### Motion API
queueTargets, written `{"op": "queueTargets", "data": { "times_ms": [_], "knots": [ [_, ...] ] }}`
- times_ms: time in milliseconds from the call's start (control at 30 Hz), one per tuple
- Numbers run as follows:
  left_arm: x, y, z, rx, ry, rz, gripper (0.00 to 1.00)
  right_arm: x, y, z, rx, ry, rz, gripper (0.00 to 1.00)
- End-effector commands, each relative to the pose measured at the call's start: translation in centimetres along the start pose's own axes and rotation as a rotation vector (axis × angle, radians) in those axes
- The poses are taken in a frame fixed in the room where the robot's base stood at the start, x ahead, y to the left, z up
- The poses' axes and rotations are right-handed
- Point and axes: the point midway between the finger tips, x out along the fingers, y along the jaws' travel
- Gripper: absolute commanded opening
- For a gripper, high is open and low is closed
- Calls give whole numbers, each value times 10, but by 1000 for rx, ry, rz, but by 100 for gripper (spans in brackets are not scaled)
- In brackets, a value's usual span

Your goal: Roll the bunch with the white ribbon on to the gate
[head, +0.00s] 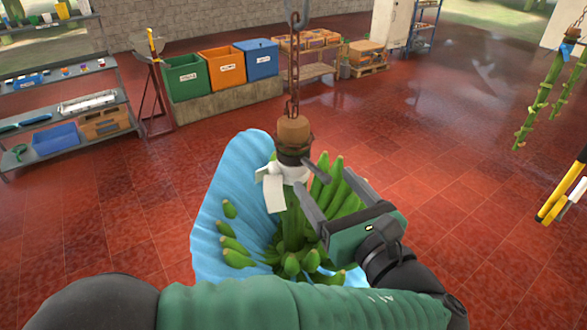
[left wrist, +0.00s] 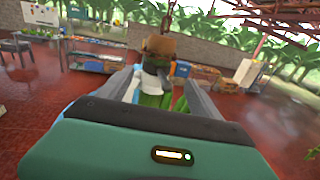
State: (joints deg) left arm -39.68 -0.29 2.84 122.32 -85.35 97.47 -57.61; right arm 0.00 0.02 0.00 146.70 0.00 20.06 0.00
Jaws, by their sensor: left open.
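The bunch of green bananas (head: 290,232) hangs from a chain (head: 294,75) by its brown stalk (head: 293,132). A white ribbon (head: 276,186) is tied round the stalk just above the fruit. A blue cover (head: 225,215) lies behind and around the bunch's left side. My left gripper (head: 322,178) is open at the right of the stalk, its fingers pointing toward it over the upper fruit. In the left wrist view the stalk (left wrist: 160,45) shows between the open fingers (left wrist: 163,76), ahead of the palm. My right gripper is not in view.
Green, orange and blue bins (head: 222,70) stand on a low ledge at the back. Shelving (head: 65,125) stands at the left. Bare green stems (head: 540,100) hang at the right, near a yellow and black bar (head: 562,190). The red tiled floor between is clear.

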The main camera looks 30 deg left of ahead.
Motion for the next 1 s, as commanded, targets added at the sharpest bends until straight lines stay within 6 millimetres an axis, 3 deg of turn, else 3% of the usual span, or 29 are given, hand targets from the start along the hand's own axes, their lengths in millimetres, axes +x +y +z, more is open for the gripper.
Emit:
{"op": "queueTargets", "data": {
  "times_ms": [233, 433, 667, 1000],
  "knots": [
    [1, -2, -49, 2, 1, 0, 73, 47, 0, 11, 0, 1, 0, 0],
    [2, -2, -78, 1, 1, 0, 73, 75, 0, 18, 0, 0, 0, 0],
    [21, -1, -72, 0, 0, 4, 73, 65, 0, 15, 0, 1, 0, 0],
    [108, -1, -71, 3, 1, 5, 73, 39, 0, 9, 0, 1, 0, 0]
  ]
}}
